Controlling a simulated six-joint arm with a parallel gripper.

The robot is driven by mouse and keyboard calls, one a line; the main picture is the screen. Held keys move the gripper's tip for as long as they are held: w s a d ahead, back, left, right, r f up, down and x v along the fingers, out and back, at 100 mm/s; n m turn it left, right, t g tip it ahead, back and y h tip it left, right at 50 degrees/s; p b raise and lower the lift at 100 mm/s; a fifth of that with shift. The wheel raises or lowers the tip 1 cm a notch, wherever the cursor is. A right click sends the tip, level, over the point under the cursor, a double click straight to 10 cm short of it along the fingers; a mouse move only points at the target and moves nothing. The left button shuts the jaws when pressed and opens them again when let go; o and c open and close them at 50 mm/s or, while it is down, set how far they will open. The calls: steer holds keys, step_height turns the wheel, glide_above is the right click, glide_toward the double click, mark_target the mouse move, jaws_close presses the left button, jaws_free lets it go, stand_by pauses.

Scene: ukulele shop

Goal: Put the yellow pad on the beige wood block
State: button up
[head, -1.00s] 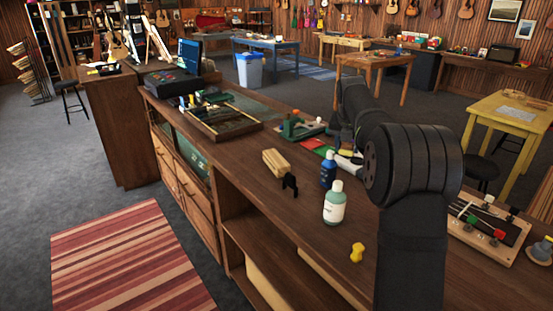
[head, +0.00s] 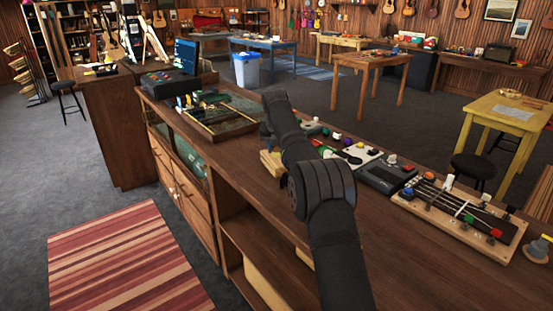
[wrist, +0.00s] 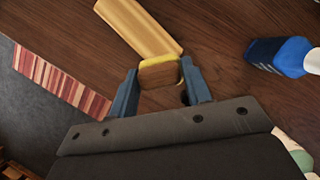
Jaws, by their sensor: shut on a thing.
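In the wrist view, my gripper (wrist: 159,67) has its two blue fingers closed on the yellow pad (wrist: 159,60). A yellow edge shows along the pad's far side, with a brown patch below it between the fingers. The beige wood block (wrist: 138,25) lies on the wooden counter just beyond the pad. The pad's far edge is close to the block's near end; I cannot tell whether they touch. In the head view, part of the beige wood block (head: 269,162) shows left of my arm.
In the head view, a wooden tray of tools (head: 222,122) lies behind the block. Pedals (head: 388,174) and a stringed board (head: 462,213) are to the right. The front counter (head: 430,270) is clear.

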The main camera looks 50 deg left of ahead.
mark_target(276, 157)
steer(key=shift+s+a+f, duration=0.15)
steer(key=shift+a+f, duration=0.05)
steer(key=shift+a, duration=0.05)
steer(key=shift+f, duration=2)
steer(key=shift+f, duration=0.2)
steer(key=o, duration=1)
steer(key=shift+c, duration=0.2)
steer(key=shift+r, duration=0.1)
steer(key=v, duration=1.2)
steer(key=shift+a+r, duration=0.1)
steer(key=shift+a, duration=0.05)
